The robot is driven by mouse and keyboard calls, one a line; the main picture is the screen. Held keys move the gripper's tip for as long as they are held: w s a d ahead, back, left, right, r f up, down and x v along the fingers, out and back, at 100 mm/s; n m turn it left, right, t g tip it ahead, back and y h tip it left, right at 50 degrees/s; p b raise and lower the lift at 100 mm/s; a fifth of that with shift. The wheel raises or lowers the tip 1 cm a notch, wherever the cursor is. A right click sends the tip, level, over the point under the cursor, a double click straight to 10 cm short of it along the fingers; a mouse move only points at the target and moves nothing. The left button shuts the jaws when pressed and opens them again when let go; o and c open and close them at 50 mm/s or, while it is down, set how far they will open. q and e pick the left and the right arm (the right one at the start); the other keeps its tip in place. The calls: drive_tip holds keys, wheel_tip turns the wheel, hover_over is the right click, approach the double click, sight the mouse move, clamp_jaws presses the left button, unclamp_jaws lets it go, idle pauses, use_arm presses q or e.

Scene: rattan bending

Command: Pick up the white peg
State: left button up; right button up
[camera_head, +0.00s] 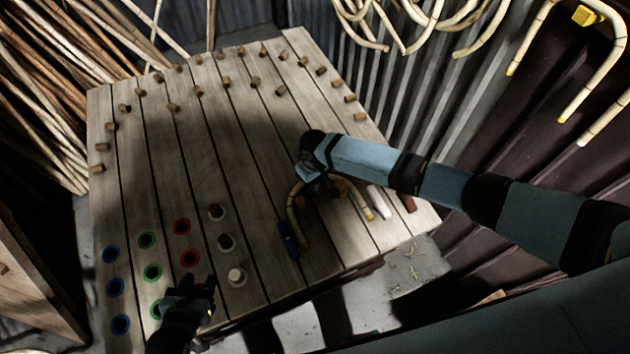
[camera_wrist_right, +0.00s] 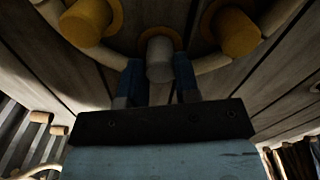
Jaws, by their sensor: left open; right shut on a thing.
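A pale, whitish peg (camera_head: 237,276) stands in a white-ringed hole near the table's front edge in the head view. My right gripper (camera_head: 318,178) is over the right of the table, by a bent rattan piece (camera_head: 303,232). In the right wrist view, its fingers (camera_wrist_right: 158,82) are shut on a pale grey peg (camera_wrist_right: 159,59); the rattan curves past it.
Two orange-yellow pegs, left (camera_wrist_right: 88,20) and right (camera_wrist_right: 236,32), flank the grey one. Blue (camera_head: 116,287), green (camera_head: 152,272) and red (camera_head: 189,258) ringed holes lie left. A blue tool-like object (camera_head: 289,240) and a white object (camera_head: 379,203) lie right. Wooden pegs line the back.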

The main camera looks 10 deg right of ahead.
wheel_tip(320, 180, up, 20)
drive_tip(key=b, duration=0.1)
drive_tip(key=shift+f, duration=0.15)
idle(0.7)
